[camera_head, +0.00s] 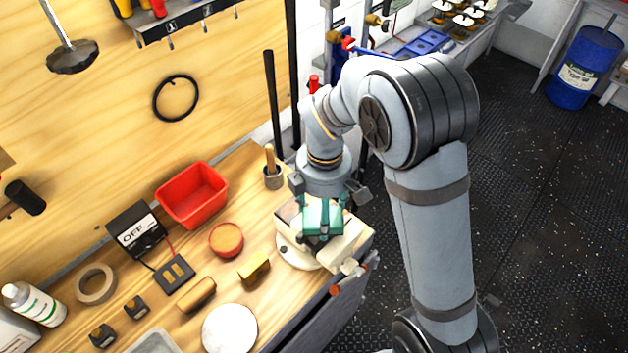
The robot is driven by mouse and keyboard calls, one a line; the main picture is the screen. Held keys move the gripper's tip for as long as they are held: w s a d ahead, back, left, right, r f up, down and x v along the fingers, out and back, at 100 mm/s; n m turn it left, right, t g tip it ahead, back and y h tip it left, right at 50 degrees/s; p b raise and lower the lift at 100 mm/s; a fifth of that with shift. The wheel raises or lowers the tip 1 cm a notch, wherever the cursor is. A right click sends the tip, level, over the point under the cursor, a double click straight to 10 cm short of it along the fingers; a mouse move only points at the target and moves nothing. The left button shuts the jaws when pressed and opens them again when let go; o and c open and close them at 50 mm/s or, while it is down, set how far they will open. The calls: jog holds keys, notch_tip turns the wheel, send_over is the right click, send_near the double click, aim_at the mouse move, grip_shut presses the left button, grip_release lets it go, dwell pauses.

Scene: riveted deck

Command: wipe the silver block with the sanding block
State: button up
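My gripper (322,236) points down over the beige vise-like fixture (349,246) at the right end of the workbench. Teal parts show at its end, and I cannot tell whether its fingers are open or shut or hold anything. I cannot make out the silver block for sure; the gripper covers much of the fixture. A small yellow block with a dark side (254,270) lies on the bench left of the fixture. It may be the sanding block, but I cannot tell. A rounded brown piece (198,293) lies further left.
A red bin (192,195), a round red-rimmed container (226,239), a pale disc (229,328), a tape roll (96,284) and a switch box (137,228) stand on the bench. A handled tool in a cup (272,172) stands behind the gripper. Dark floor lies right.

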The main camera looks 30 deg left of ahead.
jog(key=shift+w+a+r+p, duration=0.15)
jog(key=shift+a+p, duration=0.1)
jog(key=shift+a, duration=0.35)
jog(key=shift+w+a+f+p, duration=0.1)
jog(key=shift+a+p, duration=0.1)
jog(key=shift+a, duration=0.4)
jog(key=shift+w+a, duration=0.1)
jog(key=shift+a, duration=0.15)
jog(key=shift+w+d, duration=0.1)
jog(key=shift+w+d+b, duration=0.1)
jog(key=shift+d+b, duration=0.5)
jog(key=shift+d, duration=0.65)
jog(key=shift+s+d, duration=0.35)
jog(key=shift+d, duration=0.45)
jog(key=shift+w+a, duration=0.3)
jog(key=shift+a, duration=0.35)
jog(key=shift+w+a+p, duration=0.1)
jog(key=shift+a+p, duration=0.55)
jog(key=shift+a, duration=0.5)
jog(key=shift+w+a+r, duration=0.1)
jog(key=shift+a+r, duration=0.1)
jog(key=shift+a, duration=0.1)
notch_tip(320, 180, up, 8)
jog(key=p, duration=0.6)
jog(key=shift+f, duration=0.2)
jog(key=shift+d, duration=0.1)
